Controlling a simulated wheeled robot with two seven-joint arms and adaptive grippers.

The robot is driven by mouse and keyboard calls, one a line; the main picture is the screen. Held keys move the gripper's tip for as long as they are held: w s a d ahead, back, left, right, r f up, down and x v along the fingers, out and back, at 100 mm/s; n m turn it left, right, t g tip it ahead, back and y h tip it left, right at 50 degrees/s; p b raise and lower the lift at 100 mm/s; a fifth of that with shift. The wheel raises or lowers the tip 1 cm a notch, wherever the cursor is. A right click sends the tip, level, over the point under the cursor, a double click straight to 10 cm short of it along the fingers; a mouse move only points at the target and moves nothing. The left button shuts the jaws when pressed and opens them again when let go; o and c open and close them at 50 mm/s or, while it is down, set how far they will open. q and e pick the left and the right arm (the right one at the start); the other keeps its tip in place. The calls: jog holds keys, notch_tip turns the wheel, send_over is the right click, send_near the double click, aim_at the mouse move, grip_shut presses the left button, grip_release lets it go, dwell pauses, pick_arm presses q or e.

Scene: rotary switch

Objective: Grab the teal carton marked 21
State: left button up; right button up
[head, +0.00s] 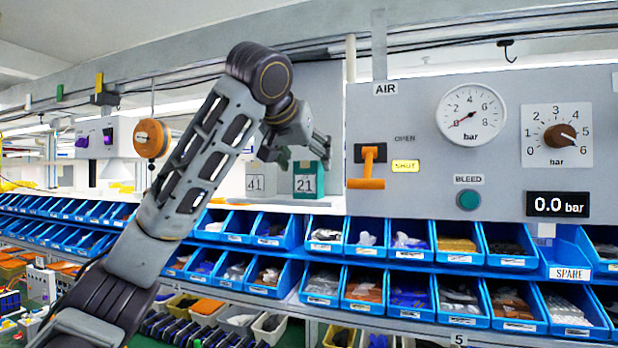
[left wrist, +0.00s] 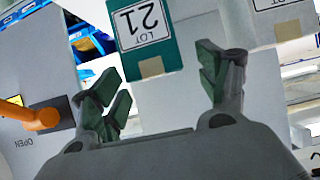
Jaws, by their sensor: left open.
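The teal carton marked 21 (head: 309,181) stands upright on the shelf above the blue bins in the head view, just right of a grey carton marked 41 (head: 258,181). In the left wrist view the teal carton (left wrist: 143,50) shows upside down, ahead of and between the fingers. My left gripper (head: 303,156) is at the carton's upper part in the head view. In the left wrist view my left gripper (left wrist: 165,88) is open with nothing between its pads; whether it touches the carton I cannot tell. My right gripper is not in view.
A grey panel (head: 430,190) stands right of the carton, with an orange lever (head: 368,168), a gauge (head: 470,112), a rotary knob (head: 558,136) and a teal button (head: 468,199). Blue bins (head: 325,232) line the front below. The grey carton is close on the left.

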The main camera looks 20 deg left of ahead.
aim_at(313, 171)
pick_arm(q)
jog(key=shift+w+f, duration=0.2)
jog(key=shift+w, duration=0.2)
jog(key=shift+p+x, duration=0.9)
jog(key=shift+x, duration=1.75)
jog(key=shift+d, duration=0.1)
